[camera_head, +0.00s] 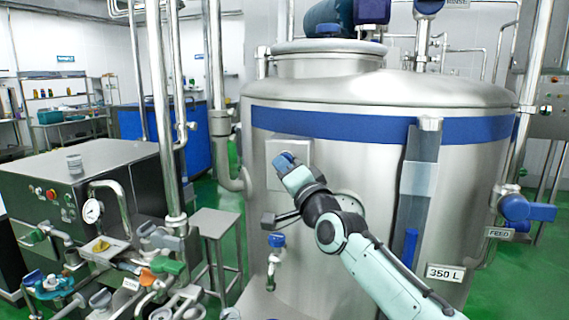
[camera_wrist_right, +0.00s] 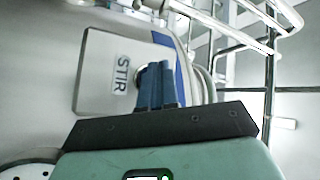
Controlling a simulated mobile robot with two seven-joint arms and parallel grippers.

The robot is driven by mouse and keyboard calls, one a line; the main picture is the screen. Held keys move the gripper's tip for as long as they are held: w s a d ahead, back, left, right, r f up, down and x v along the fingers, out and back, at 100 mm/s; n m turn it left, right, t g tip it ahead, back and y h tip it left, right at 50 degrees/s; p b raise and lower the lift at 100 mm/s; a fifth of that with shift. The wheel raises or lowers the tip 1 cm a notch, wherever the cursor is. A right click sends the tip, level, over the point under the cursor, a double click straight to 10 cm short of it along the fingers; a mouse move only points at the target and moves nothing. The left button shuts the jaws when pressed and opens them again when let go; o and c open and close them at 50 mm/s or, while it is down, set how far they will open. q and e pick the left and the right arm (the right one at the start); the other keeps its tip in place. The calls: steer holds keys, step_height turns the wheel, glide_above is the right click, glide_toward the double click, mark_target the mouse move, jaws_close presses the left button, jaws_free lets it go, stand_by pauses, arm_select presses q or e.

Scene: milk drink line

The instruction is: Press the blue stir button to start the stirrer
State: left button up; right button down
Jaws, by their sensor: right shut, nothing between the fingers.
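The stir control box (camera_head: 303,147) is a grey plate on the front of the steel tank. It also shows in the right wrist view (camera_wrist_right: 97,95), with a "STIR" label (camera_wrist_right: 122,75). My right gripper (camera_head: 285,160) is at the front of this box, its blue fingers (camera_wrist_right: 156,72) shut together with nothing between them. The fingertips lie over the button's place beside the label. Only part of a round rim (camera_wrist_right: 138,78) shows there. The blue button face is hidden behind the fingers, so I cannot tell whether they touch it or whether it is pressed in. My left gripper is not in view.
The tank (camera_head: 370,185) fills the middle, with a blue band around it. A small blue-handled valve (camera_head: 276,241) sits below the box. A vertical pipe (camera_head: 165,120), a steel stool (camera_head: 214,222) and a machine cabinet (camera_head: 100,160) stand left. A blue feed valve (camera_head: 520,208) is at right.

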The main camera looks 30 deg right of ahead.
steer(key=shift+w+d+f+b, duration=0.15)
steer(key=shift+w+d+b, duration=0.1)
steer(key=shift+b, duration=0.4)
stand_by(0.3)
steer(key=shift+s+a+p, duration=0.65)
steer(key=shift+a+p, duration=0.05)
steer(key=shift+p, duration=1.2)
steer(key=s+a+p, duration=0.4)
steer(key=shift+a, duration=0.25)
